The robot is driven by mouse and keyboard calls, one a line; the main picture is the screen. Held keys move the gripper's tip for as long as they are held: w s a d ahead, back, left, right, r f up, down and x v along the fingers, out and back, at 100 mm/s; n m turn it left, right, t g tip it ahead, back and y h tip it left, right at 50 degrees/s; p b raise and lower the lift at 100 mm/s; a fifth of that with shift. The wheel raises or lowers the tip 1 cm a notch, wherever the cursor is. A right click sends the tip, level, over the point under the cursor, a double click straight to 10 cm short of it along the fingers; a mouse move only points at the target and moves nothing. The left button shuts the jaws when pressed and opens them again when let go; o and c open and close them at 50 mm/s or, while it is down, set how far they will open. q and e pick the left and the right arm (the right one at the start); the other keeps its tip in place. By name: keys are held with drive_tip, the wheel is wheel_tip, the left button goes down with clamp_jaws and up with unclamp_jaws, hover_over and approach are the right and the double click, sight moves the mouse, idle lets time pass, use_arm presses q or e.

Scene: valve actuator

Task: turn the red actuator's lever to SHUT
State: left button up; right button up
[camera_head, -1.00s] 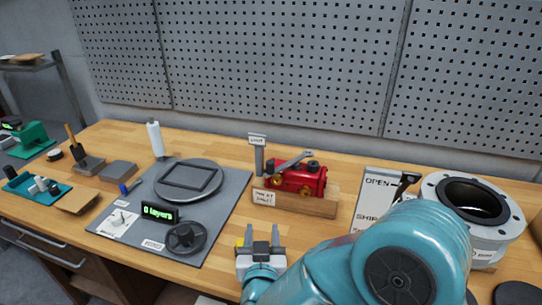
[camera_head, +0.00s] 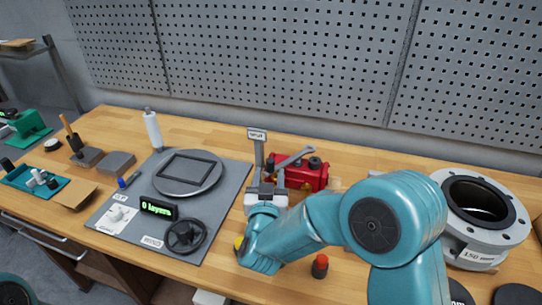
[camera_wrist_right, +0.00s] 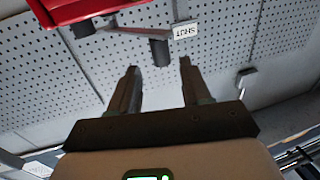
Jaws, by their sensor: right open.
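The red actuator (camera_head: 300,174) sits on the bench. Its grey lever (camera_head: 292,158) slants down to the left across its top. A post with a SHUT sign (camera_head: 257,135) stands to its left. My right gripper (camera_head: 269,174) is open and empty in front of the post and the actuator's left end. In the right wrist view, a dark knob (camera_wrist_right: 159,52) on the lever's end shows between and beyond the open fingertips (camera_wrist_right: 159,70), apparently not touching them. The SHUT sign (camera_wrist_right: 186,31) is close by. My left gripper is out of view.
A grey mat (camera_head: 222,200) with a round plate (camera_head: 187,173), a handwheel (camera_head: 185,236) and a display (camera_head: 157,208) lies to the left. A white flanged valve body (camera_head: 480,225) stands at right. A red-topped cylinder (camera_head: 320,265) stands near the front. Pegboard backs the bench.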

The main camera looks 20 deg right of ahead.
sight(269, 165)
drive_tip(key=p+x, duration=0.1)
drive_tip(key=x, duration=0.3)
drive_tip(key=shift+w+r, duration=0.1)
drive_tip(key=shift+w, duration=0.2)
drive_tip(key=shift+w+d, duration=0.35)
drive_tip(key=shift+w, duration=0.25)
drive_tip(key=shift+a, duration=0.1)
clamp_jaws()
